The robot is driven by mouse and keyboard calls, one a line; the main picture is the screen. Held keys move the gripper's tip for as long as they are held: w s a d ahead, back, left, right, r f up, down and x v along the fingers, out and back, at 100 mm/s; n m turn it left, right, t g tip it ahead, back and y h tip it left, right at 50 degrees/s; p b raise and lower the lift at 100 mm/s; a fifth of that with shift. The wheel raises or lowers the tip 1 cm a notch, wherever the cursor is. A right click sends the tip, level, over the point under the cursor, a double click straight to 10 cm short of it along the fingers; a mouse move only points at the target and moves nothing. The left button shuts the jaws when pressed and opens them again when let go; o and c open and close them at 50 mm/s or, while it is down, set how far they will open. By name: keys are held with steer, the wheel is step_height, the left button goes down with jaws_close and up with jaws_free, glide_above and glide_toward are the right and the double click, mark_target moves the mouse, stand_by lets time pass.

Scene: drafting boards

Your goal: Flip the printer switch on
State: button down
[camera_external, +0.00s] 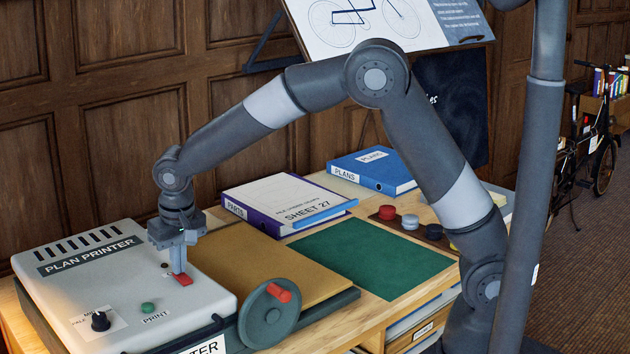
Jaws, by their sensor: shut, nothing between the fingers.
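The plan printer (65,285) is a pale grey box at the lower left, with "PLAN PRINTER" on a dark label. A small red switch (184,281) sits on the right part of its top face. My gripper (178,268) points down over the printer with its fingers shut and empty. The fingertips are right at the red switch and hide its left part. I cannot tell whether they touch it, or which way the switch is tipped.
The printer top also has a black knob (100,321) and a green print button (147,308). A green crank wheel (268,315) with a red handle stands right of it. Binders (375,172) and a green mat (375,257) lie on the table beyond.

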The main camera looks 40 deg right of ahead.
mark_target(185, 279)
stand_by(0.3)
steer(key=shift+w+f+g, duration=0.25)
steer(key=shift+f+g, duration=0.3)
steer(key=shift+g, duration=0.05)
steer(key=shift+w+d+f, duration=0.15)
steer(key=shift+f, duration=0.1)
steer(key=shift+s+r, duration=0.1)
steer(key=shift+s, duration=0.8)
steer(key=shift+s+r+t, duration=0.5)
steer(key=shift+r+t, duration=0.1)
steer(key=shift+r, duration=6.7)
steer(key=f, duration=0.4)
steer(key=w+f, duration=0.1)
steer(key=f, duration=0.4)
steer(key=w+f, duration=0.1)
steer(key=f, duration=0.3)
steer(key=shift+f, duration=0.15)
